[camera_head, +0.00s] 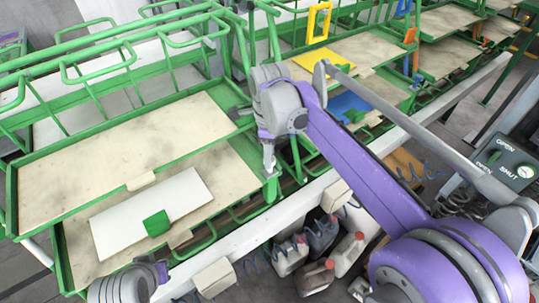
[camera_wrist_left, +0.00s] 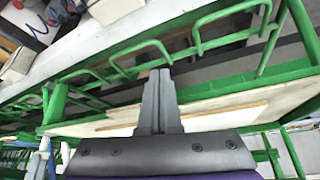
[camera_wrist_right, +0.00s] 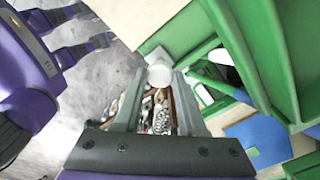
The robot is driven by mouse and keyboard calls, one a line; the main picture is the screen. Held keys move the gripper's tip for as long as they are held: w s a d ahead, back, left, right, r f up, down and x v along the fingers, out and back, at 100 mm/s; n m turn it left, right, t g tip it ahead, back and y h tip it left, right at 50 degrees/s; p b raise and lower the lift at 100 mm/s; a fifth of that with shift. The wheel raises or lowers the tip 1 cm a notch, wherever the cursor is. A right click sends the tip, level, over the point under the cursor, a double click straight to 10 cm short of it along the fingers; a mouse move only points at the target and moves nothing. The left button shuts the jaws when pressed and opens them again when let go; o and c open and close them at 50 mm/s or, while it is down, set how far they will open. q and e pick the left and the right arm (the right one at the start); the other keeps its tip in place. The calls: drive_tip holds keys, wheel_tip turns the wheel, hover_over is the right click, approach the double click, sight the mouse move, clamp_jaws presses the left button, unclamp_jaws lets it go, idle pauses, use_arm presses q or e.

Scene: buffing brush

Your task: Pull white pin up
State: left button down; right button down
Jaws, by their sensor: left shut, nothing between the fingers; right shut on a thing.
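The white pin (camera_wrist_right: 160,75) shows as a round white end between the fingertips of my right gripper (camera_wrist_right: 157,88) in the right wrist view. That gripper is shut on it, beside a green frame post. In the head view my right gripper (camera_head: 269,168) points down at the right front corner of the green tray rack (camera_head: 246,148); the pin is too small to make out there. My left gripper (camera_wrist_left: 158,75) is shut and empty in the left wrist view, in front of the rack's green rails. In the head view only part of my left arm shows at the bottom left.
A white panel with a green block (camera_head: 157,223) lies on the lower tray. A white beam (camera_head: 235,243) runs along the rack's front. Several jugs (camera_head: 290,256) stand below it. Yellow and blue (camera_head: 350,106) plates lie on the trays behind my right arm.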

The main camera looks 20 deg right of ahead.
drive_tip(key=c, duration=0.6)
unclamp_jaws()
drive_tip(key=shift+r, duration=0.1)
drive_tip(key=shift+o, duration=0.8)
wheel_tip(320, 180, up, 11)
drive_tip(key=shift+p, duration=0.3)
drive_tip(key=s+d+f+n+t, duration=0.2)
drive_tip(key=s+f+n+t, duration=0.1)
drive_tip(key=s+f+n, duration=0.6)
drive_tip(key=s+d+f+n+t, duration=0.2)
drive_tip(key=s+f+n, duration=0.6)
drive_tip(key=n, duration=0.5)
wheel_tip(320, 180, down, 3)
drive_tip(key=shift+s+r+n+t, duration=0.2)
drive_tip(key=shift+s+n+t, duration=0.2)
drive_tip(key=shift+t, duration=0.1)
